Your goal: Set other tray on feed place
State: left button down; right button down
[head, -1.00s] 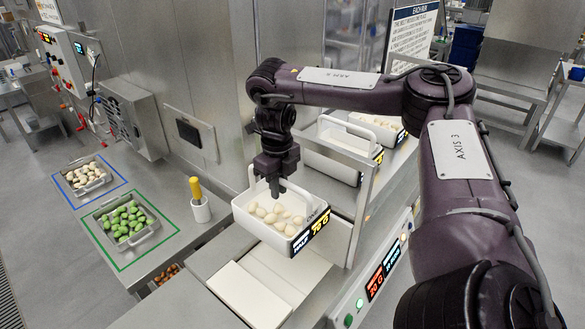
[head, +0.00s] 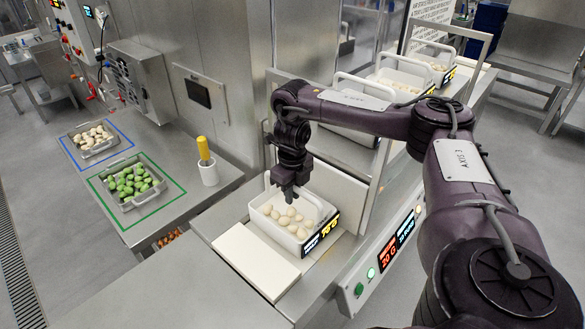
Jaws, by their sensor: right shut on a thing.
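A white tray (head: 270,226) with a raised handle holds several pale round pasta pieces (head: 290,217). A black and yellow label reading about 70 G (head: 322,233) is on its front right side. My right gripper (head: 289,194) is shut on the tray's handle, above the pasta. The tray is level, beside a white slab (head: 252,262) at the machine's infeed; I cannot tell whether its base touches the surface. More white handled trays (head: 408,76) stand behind the metal frame, partly hidden by my right arm. My left gripper is not in view.
On the left bench, a tray of pale pieces (head: 92,139) sits in a blue outline and a tray of green pieces (head: 131,182) in a green one. A yellow-handled tool stands in a white cup (head: 208,172). A metal frame (head: 374,175) rises right of the held tray.

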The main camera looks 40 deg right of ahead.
notch_tip(320, 180, down, 3)
jog(key=shift+r+b, duration=0.1)
jog(key=shift+b, duration=0.45)
jog(key=shift+d, duration=0.1)
jog(key=shift+f, duration=0.25)
jog(key=c, duration=1.4)
grip_release()
jog(key=shift+r, duration=0.1)
notch_tip(320, 180, up, 12)
jog(key=p, duration=0.6)
jog(key=shift+s, duration=0.1)
